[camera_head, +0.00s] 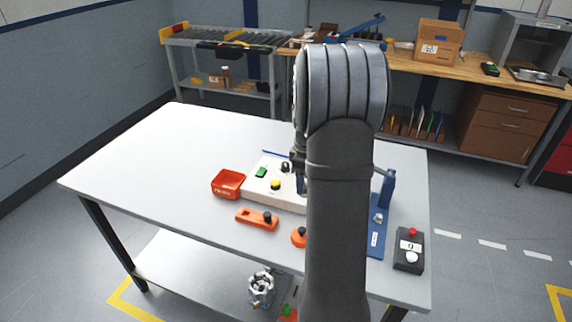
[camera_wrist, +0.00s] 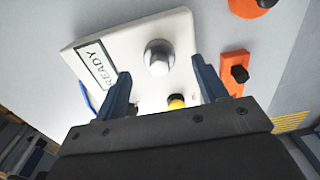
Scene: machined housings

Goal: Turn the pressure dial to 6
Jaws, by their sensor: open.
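A white panel (camera_head: 255,191) lies on the table, partly hidden behind my arm. In the wrist view the panel (camera_wrist: 128,35) carries a display reading READY and a silver-grey knob (camera_wrist: 158,57), which looks like the pressure dial. I see no scale or number on it. My gripper (camera_wrist: 160,68) is open, with one blue finger on each side of the knob in the picture. The fingers appear apart from it; I cannot tell the height gap. In the head view my arm hides most of the gripper and this knob.
The panel also has a yellow button (camera_head: 276,185), a green switch (camera_head: 261,172) and a dark knob (camera_head: 284,167). Around it are a red bin (camera_head: 228,184), an orange part (camera_head: 257,218), a blue fixture (camera_head: 376,240) and a dark button box (camera_head: 409,250). The table's left is clear.

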